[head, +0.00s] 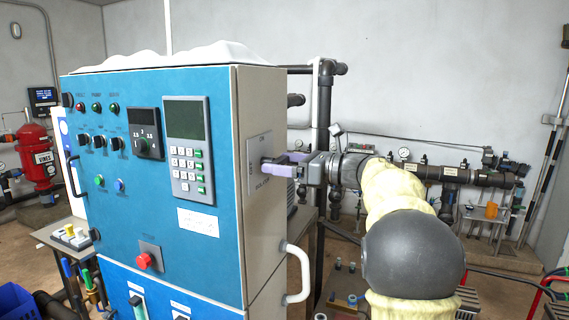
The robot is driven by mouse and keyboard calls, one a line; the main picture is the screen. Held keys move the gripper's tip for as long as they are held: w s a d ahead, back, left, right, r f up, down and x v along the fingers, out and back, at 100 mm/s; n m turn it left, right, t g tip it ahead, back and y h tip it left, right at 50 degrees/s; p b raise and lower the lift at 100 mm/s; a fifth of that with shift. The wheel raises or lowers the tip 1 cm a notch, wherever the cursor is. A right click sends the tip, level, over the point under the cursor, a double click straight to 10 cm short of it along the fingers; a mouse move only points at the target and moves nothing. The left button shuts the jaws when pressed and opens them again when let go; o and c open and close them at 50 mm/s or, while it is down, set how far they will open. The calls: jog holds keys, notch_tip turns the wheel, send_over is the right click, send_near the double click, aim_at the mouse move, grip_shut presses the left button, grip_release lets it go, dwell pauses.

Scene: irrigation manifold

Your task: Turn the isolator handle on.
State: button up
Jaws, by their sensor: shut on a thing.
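The isolator is a pale plate (253,172) on the beige right side of the blue control cabinet (152,225). Its dark handle (265,161) sticks out from the plate, and only a small part of it shows. My gripper (279,165), with pale purple fingers, reaches in from the right and is shut on the handle. The fingers hide most of the handle, so I cannot tell its exact angle. Small lettering shows above and below on the plate; it is too small to read surely.
A white grab handle (299,272) juts from the cabinet side below my gripper. Dark vertical pipes (324,130) stand behind my gripper. A pipe manifold (450,174) with gauges runs along the back wall. A red tank (34,155) stands at the far left.

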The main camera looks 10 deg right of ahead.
jog(key=shift+m+b, duration=0.3)
jog(key=shift+m, duration=0.2)
jog(key=m+b, duration=0.1)
jog(key=m, duration=0.2)
jog(key=shift+m, duration=0.3)
jog(key=m, duration=0.4)
jog(key=shift+w+r+m, duration=0.1)
jog(key=shift+r+m, duration=0.05)
jog(key=shift+m, duration=0.15)
jog(key=m+p, duration=0.2)
jog(key=m, duration=0.3)
jog(key=shift+d, duration=0.1)
jog(key=shift+m+p, duration=0.6)
jog(key=shift+m, duration=1.2)
jog(key=shift+f, duration=0.2)
jog(key=o, duration=0.8)
jog(key=shift+w, duration=0.1)
jog(key=shift+f, duration=0.1)
